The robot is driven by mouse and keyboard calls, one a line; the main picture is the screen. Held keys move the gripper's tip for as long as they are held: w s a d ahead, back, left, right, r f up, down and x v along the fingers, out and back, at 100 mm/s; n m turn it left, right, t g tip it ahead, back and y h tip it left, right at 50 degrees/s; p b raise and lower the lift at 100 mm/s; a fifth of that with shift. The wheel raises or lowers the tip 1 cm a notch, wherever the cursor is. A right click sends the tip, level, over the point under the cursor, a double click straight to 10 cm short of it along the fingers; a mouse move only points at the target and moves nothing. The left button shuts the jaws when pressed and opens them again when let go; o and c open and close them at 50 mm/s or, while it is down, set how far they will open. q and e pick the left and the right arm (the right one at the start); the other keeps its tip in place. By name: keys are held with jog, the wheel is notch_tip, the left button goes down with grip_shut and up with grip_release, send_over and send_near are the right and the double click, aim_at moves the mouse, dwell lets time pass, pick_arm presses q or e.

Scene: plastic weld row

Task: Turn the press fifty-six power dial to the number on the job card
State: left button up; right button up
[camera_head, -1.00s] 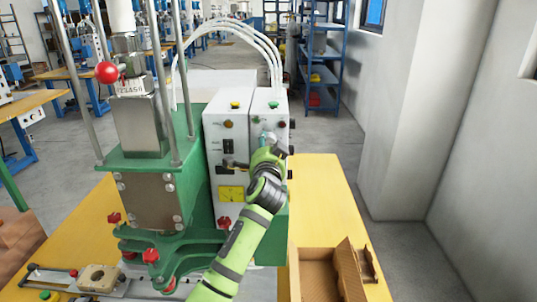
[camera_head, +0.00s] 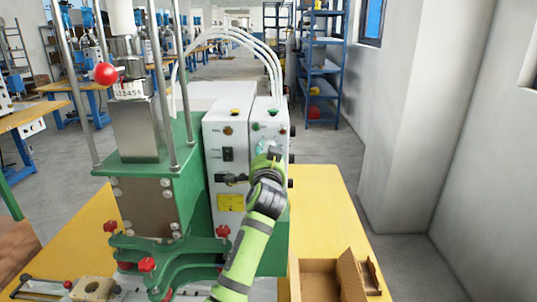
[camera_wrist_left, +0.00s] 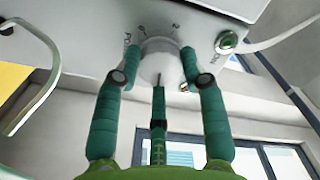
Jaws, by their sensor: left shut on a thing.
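The press (camera_head: 140,205) stands at the left in the head view, green and steel with a red ball knob. Beside it is its white control box (camera_head: 225,150). The pale round dial (camera_head: 265,146) is on the box's upper right front, partly hidden by my arm. My left gripper (camera_head: 268,156) is at the dial. Markings surround the dial, too small to read for certain. I cannot make out a job card. My right gripper is not in view.
A black lever-like part (camera_head: 235,179) and a yellow label (camera_head: 230,203) are on the box front, left of my arm. A brown open tray (camera_head: 318,282) lies on the yellow table (camera_head: 325,215) at the lower right. White hoses rise behind the box.

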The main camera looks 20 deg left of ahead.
pick_arm(q)
jog(key=shift+r, duration=0.1)
jog(key=o, duration=1.1)
jog(key=shift+o, duration=0.2)
jog(key=v, duration=1.2)
